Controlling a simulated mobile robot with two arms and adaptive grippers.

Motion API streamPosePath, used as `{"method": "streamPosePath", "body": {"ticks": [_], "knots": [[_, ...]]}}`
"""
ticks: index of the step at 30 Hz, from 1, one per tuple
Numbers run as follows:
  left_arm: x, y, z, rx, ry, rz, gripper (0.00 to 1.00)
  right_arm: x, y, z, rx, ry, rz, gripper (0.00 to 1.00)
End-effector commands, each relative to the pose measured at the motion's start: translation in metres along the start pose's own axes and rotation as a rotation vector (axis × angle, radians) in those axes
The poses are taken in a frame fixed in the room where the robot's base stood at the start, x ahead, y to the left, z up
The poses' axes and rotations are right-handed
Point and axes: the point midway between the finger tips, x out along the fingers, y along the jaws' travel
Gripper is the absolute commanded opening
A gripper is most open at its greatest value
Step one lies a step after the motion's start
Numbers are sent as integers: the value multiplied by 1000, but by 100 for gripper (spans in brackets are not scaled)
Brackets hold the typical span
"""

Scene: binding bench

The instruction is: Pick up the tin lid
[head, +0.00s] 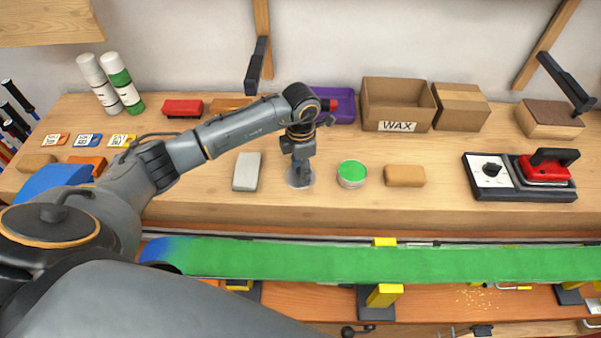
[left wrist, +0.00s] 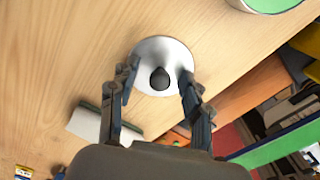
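The tin lid (head: 291,183) is a round silvery disc lying flat on the wooden bench, partly hidden under my left gripper in the head view. In the left wrist view the lid (left wrist: 150,48) shows a dark round knob (left wrist: 160,79) at its middle. My left gripper (head: 301,174) points down at the lid from above. In the left wrist view its fingers (left wrist: 160,72) are apart, one on each side of the knob. No finger clearly touches the knob. My right gripper is not in view.
A round tin with a green top (head: 352,173) stands right of the lid, with a tan block (head: 404,176) beyond it. A pale grey block (head: 246,171) lies to the left. A long green ski (head: 330,260) runs along the front. A WAX box (head: 397,100) stands behind.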

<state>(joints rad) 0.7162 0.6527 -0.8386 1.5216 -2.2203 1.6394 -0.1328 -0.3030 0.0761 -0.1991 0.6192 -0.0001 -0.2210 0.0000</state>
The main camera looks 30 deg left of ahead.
Motion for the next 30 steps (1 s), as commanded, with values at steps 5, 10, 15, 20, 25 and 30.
{"method": "streamPosePath", "body": {"ticks": [5,10,15,20,25,30], "knots": [[0,0,0,0,0,0,12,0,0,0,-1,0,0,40],[0,0,0,-1,0,0,0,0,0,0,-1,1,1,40],[-1,0,0,-1,0,0,0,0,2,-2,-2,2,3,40],[-6,1,0,-1,-1,1,0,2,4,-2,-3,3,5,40],[-23,1,1,0,-4,3,0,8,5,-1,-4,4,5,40],[-47,-9,-11,1,-3,4,0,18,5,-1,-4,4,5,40]]}}
